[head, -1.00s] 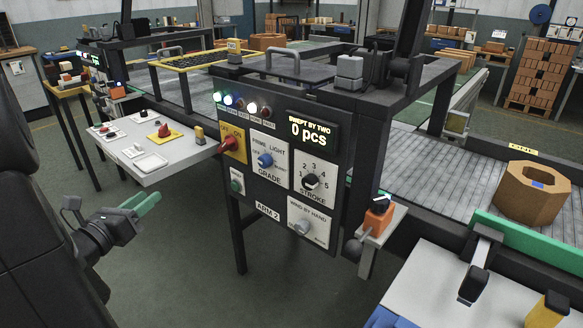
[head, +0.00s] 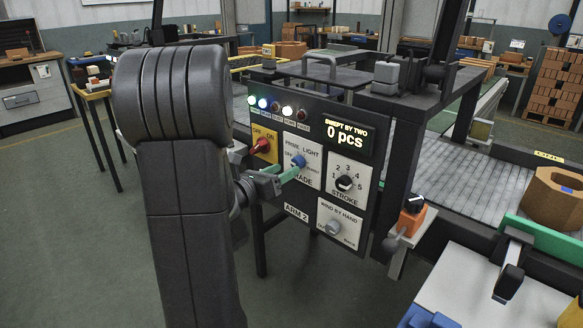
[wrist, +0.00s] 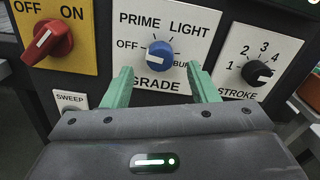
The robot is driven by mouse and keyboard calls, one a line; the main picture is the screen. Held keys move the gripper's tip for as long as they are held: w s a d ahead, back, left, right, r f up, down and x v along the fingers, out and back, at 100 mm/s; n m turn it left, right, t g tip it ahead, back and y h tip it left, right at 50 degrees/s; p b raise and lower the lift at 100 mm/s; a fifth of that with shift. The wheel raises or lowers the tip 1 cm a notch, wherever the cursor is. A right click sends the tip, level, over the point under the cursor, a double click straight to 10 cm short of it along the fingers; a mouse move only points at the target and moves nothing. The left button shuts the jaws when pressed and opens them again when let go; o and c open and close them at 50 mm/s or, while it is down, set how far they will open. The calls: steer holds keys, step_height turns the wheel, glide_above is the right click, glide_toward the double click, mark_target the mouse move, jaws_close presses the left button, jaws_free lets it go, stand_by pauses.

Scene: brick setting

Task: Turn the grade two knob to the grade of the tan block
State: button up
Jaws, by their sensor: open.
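The grade knob is blue with a white pointer; it shows in the wrist view (wrist: 160,56) and the head view (head: 298,161). Its plate reads OFF, PRIME, LIGHT and a word starting BUR, partly hidden by a finger. The pointer appears to lie leftward, towards OFF. My gripper (wrist: 160,72) is open, its green fingers either side of the knob's lower part and seemingly short of it. In the head view my gripper (head: 287,170) is at the panel's left. A tan block (head: 553,198), ring-shaped and many-sided with a blue mark, sits on the conveyor at the right.
A red OFF/ON knob (wrist: 48,40) is left of the grade plate, with a SWEEP control (wrist: 70,100) below it. A black STROKE knob (wrist: 257,73) is to the right. A WIND BY HAND knob (head: 333,227) sits lower. The display (head: 345,135) reads 0 pcs.

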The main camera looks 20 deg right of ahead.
mark_target(295, 164)
steer(key=shift+x, duration=1.95)
steer(key=c, duration=1)
steer(key=shift+o, duration=0.2)
steer(key=shift+f+b, duration=0.1)
steer(key=shift+b, duration=0.35)
steer(key=m+b, duration=1)
steer(key=b, duration=0.6)
steer(key=shift+m+b, duration=0.3)
